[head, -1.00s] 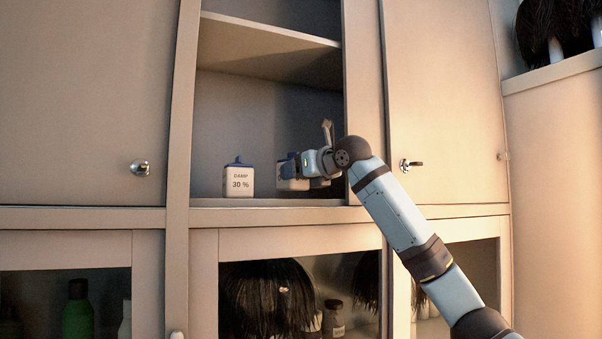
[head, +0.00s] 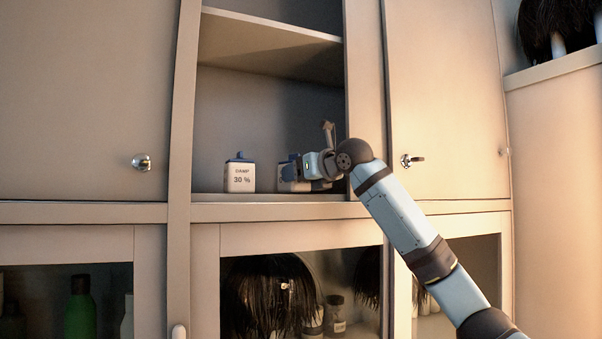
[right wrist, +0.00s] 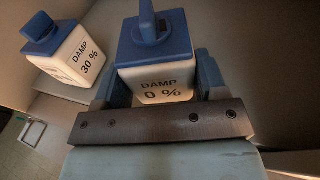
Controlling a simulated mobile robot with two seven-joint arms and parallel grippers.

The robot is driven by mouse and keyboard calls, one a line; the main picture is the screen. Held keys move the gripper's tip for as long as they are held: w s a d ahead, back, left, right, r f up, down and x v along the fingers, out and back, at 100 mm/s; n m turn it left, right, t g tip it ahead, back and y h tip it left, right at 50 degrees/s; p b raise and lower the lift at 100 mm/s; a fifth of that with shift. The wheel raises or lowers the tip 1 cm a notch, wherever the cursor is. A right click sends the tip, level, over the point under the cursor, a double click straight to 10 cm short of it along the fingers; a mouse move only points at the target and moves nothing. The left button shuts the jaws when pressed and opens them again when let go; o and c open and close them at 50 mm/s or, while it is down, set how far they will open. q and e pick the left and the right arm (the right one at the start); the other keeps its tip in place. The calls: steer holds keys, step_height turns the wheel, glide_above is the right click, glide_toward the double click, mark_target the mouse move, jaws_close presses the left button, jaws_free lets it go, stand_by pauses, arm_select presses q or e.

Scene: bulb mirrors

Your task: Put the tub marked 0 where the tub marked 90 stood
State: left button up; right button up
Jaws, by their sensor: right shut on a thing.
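The tub marked 0 (right wrist: 158,84), white with a blue lid and the label "DAMP 0 %", is between the fingers of my right gripper (right wrist: 155,92) in the right wrist view. In the head view my right gripper (head: 297,170) is in the cabinet opening at the right of the lower shelf, shut on this tub and mostly covering it. A second tub, labelled "DAMP 30 %" (head: 240,177), stands to its left on the shelf, also seen in the right wrist view (right wrist: 75,57). I see no tub marked 90. My left gripper is not in view.
The open compartment has a shelf board (head: 265,45) above the tubs and a post at the right, close to my right arm. Closed doors with knobs (head: 141,162) flank it. The shelf left of the 30 tub has a little free room.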

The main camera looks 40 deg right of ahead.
steer(key=shift+f, duration=0.2)
steer(key=o, duration=1)
steer(key=shift+c, duration=0.2)
steer(key=s+r+b, duration=0.2)
steer(key=s+b, duration=0.1)
steer(key=s, duration=1)
steer(key=shift+s, duration=0.4)
